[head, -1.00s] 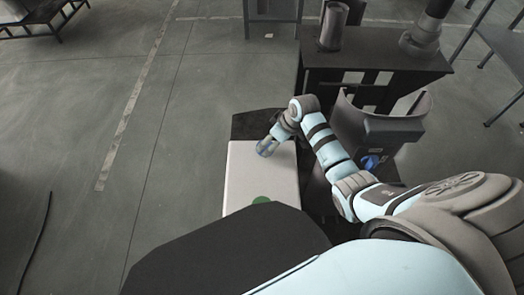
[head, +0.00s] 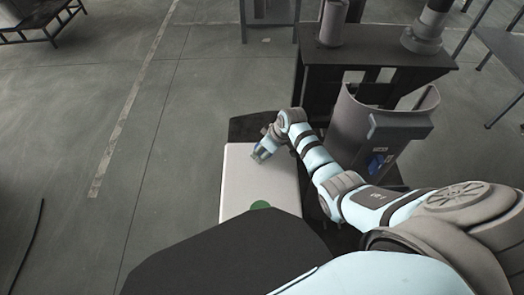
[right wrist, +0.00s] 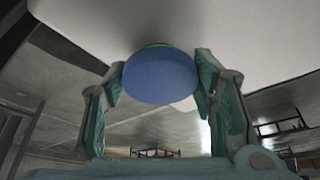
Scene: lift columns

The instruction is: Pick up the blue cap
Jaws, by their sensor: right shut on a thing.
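The blue cap (right wrist: 160,78) is a smooth blue rounded disc in the right wrist view, between the two fingers of my right gripper (right wrist: 165,90). The fingers are shut on its sides. In the head view my right gripper (head: 261,154) is over the far part of a white surface (head: 240,180), pointing down to the left. The cap is too small there to make out clearly. My left gripper is not in view.
A green round thing (head: 260,205) is on the near part of the white surface. A dark table (head: 390,62) with grey cylinders stands at the back right. Open grey floor (head: 180,150) lies to the left.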

